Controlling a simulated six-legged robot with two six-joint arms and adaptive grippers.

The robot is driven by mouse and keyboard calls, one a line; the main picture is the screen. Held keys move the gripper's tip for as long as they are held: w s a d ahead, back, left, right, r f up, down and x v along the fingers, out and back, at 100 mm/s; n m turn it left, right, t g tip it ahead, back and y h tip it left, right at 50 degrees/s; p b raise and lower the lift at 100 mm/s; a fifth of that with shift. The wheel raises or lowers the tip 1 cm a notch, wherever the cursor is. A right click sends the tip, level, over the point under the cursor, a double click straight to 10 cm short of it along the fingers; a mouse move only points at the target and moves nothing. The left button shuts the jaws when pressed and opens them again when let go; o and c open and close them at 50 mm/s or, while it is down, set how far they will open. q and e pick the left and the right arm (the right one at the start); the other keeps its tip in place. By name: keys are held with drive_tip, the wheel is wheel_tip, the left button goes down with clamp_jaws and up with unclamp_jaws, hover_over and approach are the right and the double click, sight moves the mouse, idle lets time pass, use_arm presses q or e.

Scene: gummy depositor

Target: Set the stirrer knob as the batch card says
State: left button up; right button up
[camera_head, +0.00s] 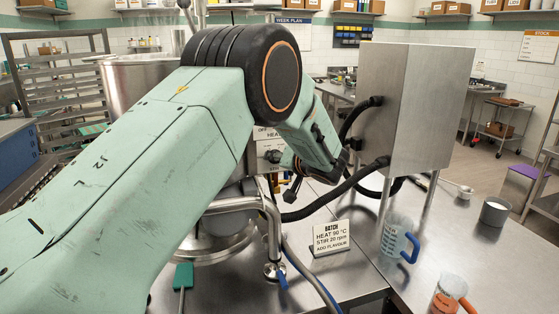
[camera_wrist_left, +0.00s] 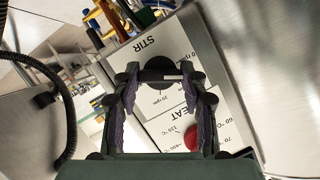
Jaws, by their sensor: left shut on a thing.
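The batch card (camera_head: 330,238) stands on the steel bench and reads HEAT 90 °C, STIR 20 rpm, ADD FLAVOUR. The stirrer knob (camera_wrist_left: 158,68) is black, on a white panel marked STIR (camera_wrist_left: 150,43); the lettering is upside down in the left wrist view. My left gripper (camera_wrist_left: 160,80) is shut on this knob, one finger on each side. A pale mark on the knob extends to the right in that view; which rpm figure it meets is unclear. In the head view my left gripper (camera_head: 282,160) is at the panel, partly behind my arm. My right gripper is out of view.
A red knob (camera_wrist_left: 196,137) on the HEAT panel sits close to my left fingers. Black hoses (camera_head: 335,190) loop beside the gripper. A steel box on legs (camera_head: 415,105) stands to the right, with a blue-handled jug (camera_head: 396,238) and an orange-handled jug (camera_head: 446,296) on the bench.

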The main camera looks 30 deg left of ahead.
use_arm(q)
drive_tip(key=shift+w+d+f+m+y+b, duration=0.15)
drive_tip(key=shift+m+y+b, duration=0.95)
drive_tip(key=shift+m+b, duration=1.6)
drive_tip(key=shift+s+a+f+m+y+b, duration=0.15)
drive_tip(key=shift+m+y+b, duration=0.95)
drive_tip(key=shift+m+b, duration=1.55)
drive_tip(key=shift+w+d+f+m+y+b, duration=0.15)
drive_tip(key=shift+m+y+b, duration=0.95)
drive_tip(key=shift+m+b, duration=1.6)
drive_tip(key=shift+b, duration=0.55)
drive_tip(key=o, duration=1.1)
drive_tip(key=shift+o, duration=0.2)
